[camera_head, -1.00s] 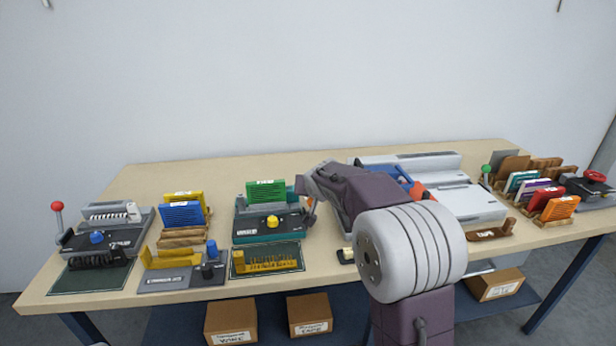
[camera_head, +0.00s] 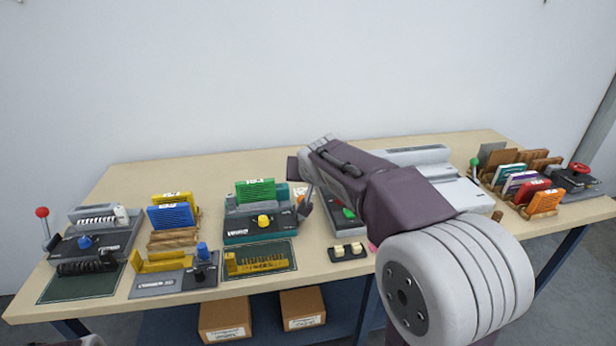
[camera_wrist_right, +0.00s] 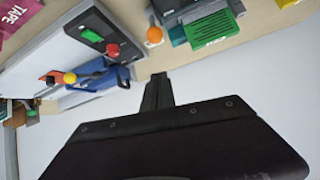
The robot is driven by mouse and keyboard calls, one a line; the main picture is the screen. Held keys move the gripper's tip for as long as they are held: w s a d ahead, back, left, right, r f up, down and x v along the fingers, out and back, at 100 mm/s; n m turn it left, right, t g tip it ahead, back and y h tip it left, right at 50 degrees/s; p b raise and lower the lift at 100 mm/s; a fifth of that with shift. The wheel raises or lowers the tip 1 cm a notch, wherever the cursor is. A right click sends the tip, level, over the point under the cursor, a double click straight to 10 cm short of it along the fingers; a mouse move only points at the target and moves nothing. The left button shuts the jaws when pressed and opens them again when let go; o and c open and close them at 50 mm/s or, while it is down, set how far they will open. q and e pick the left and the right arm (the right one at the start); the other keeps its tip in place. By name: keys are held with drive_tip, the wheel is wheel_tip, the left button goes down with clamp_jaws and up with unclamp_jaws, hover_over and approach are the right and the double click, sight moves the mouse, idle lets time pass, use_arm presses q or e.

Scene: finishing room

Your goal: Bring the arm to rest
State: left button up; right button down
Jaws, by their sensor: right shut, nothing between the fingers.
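My right arm (camera_head: 400,205) reaches in from the lower right, its forearm pointing left over the middle of the table. My left gripper is not in view.
The table (camera_head: 130,190) carries a teal machine (camera_head: 263,228) with a green booklet, a red-knobbed lever machine (camera_head: 85,240), yellow and blue booklets (camera_head: 172,216), and a rack of colored booklets (camera_head: 525,188). Two cardboard boxes (camera_head: 225,318) (camera_head: 302,309) sit below. The table's back strip is clear.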

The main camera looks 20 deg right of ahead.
drive_tip(key=shift+s+r, duration=0.1)
drive_tip(key=s+a+f+n+g+y+p, duration=0.1)
drive_tip(key=s+a+f+g+p, duration=0.2)
drive_tip(key=s+f, duration=0.2)
drive_tip(key=s+a+f+n+g+y+p, duration=0.1)
drive_tip(key=s+a+f+n+g+p, duration=0.1)
drive_tip(key=s, duration=0.8)
drive_tip(key=s+a+f+n+g+y+p, duration=0.1)
drive_tip(key=s+a+f+n+g+p, duration=0.1)
drive_tip(key=s+f+p, duration=0.4)
drive_tip(key=shift+s+a+f+g, duration=0.8)
drive_tip(key=shift+s+a+f, duration=0.1)
drive_tip(key=shift+s+a, duration=0.3)
